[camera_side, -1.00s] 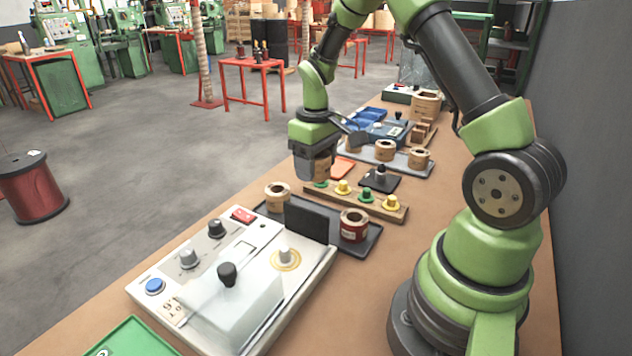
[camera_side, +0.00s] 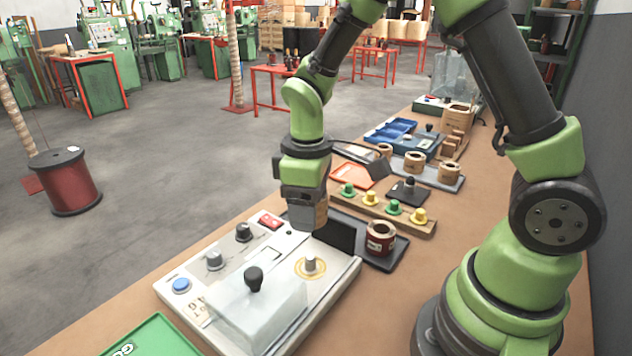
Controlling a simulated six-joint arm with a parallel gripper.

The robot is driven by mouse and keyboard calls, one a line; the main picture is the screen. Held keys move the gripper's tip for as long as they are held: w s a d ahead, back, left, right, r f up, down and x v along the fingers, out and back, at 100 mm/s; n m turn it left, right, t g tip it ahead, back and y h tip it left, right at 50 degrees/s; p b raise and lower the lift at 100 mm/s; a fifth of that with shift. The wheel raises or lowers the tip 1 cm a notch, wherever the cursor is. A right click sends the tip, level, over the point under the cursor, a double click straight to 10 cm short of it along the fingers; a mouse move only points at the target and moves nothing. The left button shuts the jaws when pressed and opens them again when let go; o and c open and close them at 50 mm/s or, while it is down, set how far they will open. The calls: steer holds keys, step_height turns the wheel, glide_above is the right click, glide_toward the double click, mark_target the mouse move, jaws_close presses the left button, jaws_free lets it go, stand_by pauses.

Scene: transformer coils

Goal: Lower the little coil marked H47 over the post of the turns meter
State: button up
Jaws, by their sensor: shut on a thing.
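The turns meter (camera_side: 345,283) is the white panel in the foreground. Its short grey post (camera_side: 310,263) stands in a tan ring on the right half of the panel. The held coil is above the meter's far side, apart from the post, and appears higher and a little behind it. The exact gap cannot be told from this one view.
A dark upright plate (camera_side: 336,236) stands close right of the held coil. A red coil (camera_side: 380,240) sits on a black tray (camera_side: 391,262). A clear cover with a black knob (camera_side: 254,278) lies left of the post. A wooden strip (camera_side: 414,226) holds green and yellow pegs.

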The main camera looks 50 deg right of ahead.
mark_target(310, 256)
steer(key=shift+f, duration=3.8)
steer(key=shift+f, duration=1.5)
steer(key=o, duration=1.2)
steer(key=shift+o, duration=0.2)
steer(key=shift+r, duration=3.8)
